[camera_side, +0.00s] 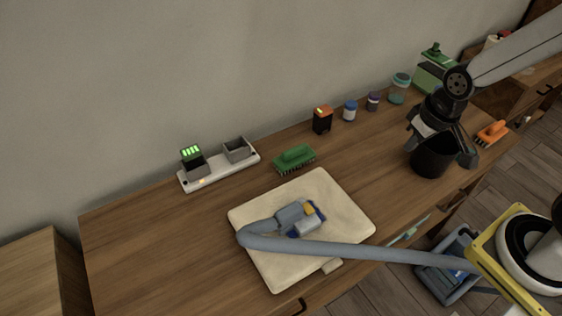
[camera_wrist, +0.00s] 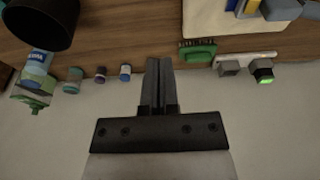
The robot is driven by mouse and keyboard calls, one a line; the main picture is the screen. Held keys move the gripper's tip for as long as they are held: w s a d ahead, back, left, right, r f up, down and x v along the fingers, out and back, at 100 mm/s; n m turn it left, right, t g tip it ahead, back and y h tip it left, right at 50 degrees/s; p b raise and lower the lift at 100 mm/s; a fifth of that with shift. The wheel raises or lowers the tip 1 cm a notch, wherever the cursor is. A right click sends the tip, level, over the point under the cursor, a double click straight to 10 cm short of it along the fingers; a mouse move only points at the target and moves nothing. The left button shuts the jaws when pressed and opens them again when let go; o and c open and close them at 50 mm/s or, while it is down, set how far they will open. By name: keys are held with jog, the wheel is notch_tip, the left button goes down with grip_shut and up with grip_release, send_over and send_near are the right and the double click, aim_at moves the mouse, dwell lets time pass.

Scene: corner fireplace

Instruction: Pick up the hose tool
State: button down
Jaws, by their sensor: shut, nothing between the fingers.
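The hose tool (camera_side: 305,222) is a blue-grey head with a yellow-orange part, lying on a cream mat (camera_side: 345,192) on the wooden desk. Its grey-blue hose (camera_side: 350,250) loops at the mat's left side and runs right toward a machine. In the wrist view, part of the tool (camera_wrist: 246,8) shows at the top right edge, cut off by the frame. My gripper (camera_wrist: 159,62) is shut and empty, its fingers side by side. In the side view my wrist is over the desk's right part, well right of and apart from the tool; the fingertips are hard to make out.
A black cup (camera_wrist: 38,24) stands near my gripper. A green brush (camera_side: 294,158), a black-and-orange block (camera_side: 322,120), small jars (camera_side: 350,111) and a charger with grey bays (camera_side: 222,172) line the wall side. An orange brush (camera_side: 491,133) lies right. The desk's left part is clear.

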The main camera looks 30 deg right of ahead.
jog(key=shift+c, duration=1)
grip_release()
jog(key=n+g+y, duration=0.3)
jog(key=n, duration=1.5)
send_over(297, 207)
jog(key=d, duration=0.2)
jog(key=x, duration=0.3)
jog(key=d+x, duration=0.1)
jog(key=x, duration=0.3)
jog(key=d+x, duration=0.1)
jog(key=x, duration=0.2)
jog(key=shift+w+d+f, duration=0.15)
jog(key=shift+f, duration=0.45)
jog(key=shift+x, duration=1.35)
jog(key=shift+f, duration=0.1)
